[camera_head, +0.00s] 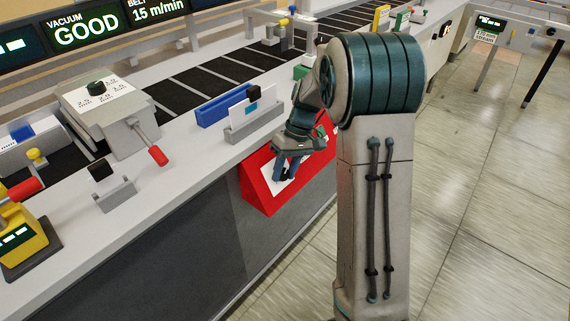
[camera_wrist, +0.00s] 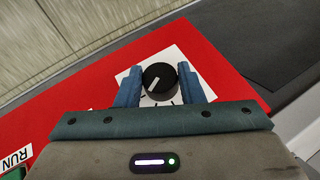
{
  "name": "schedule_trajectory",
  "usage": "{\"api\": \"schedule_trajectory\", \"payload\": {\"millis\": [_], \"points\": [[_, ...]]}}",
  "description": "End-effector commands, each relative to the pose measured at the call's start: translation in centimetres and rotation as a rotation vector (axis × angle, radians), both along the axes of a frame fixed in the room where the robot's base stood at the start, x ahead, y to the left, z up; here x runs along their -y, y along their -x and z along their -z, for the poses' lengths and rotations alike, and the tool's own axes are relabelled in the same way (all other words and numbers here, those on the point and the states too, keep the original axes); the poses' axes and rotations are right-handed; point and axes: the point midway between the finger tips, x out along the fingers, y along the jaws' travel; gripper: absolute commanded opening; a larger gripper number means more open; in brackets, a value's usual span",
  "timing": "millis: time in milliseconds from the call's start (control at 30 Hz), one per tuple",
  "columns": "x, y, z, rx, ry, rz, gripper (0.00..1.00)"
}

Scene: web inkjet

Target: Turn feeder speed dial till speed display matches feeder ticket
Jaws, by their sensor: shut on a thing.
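The feeder speed dial is a black round knob (camera_wrist: 158,80) on a white scale plate (camera_wrist: 190,60) in the wrist view. Its white pointer line slants to the lower left of the picture. The plate lies on a red sloped panel (camera_head: 260,194) on the counter's front. My gripper (camera_head: 285,172) reaches down to this panel and hides the dial in the head view. In the wrist view its two blue fingers (camera_wrist: 159,72) are shut on the knob from both sides. A small lit display with a label under it (camera_head: 487,27) stands far right; its text is too small to read surely.
A display reading "BELT 15 m/min" (camera_head: 157,10) hangs at the top beside "VACUUM GOOD" (camera_head: 85,33). A grey box with a red-tipped lever (camera_head: 148,145), a card holder (camera_head: 254,125) and a yellow device (camera_head: 28,240) stand on the counter. Open floor lies right.

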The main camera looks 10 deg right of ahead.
Motion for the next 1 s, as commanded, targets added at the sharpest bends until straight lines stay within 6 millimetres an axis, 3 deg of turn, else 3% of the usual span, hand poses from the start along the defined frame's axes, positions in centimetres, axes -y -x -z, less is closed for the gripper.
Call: {"api": "schedule_trajectory", "payload": {"millis": [500, 1000], "points": [[0.55, -0.29, 0.01, -0.201, -0.282, 0.194, 0.12], [0.62, -0.35, 0.2, -0.264, -0.372, 0.254, 0.12]]}}
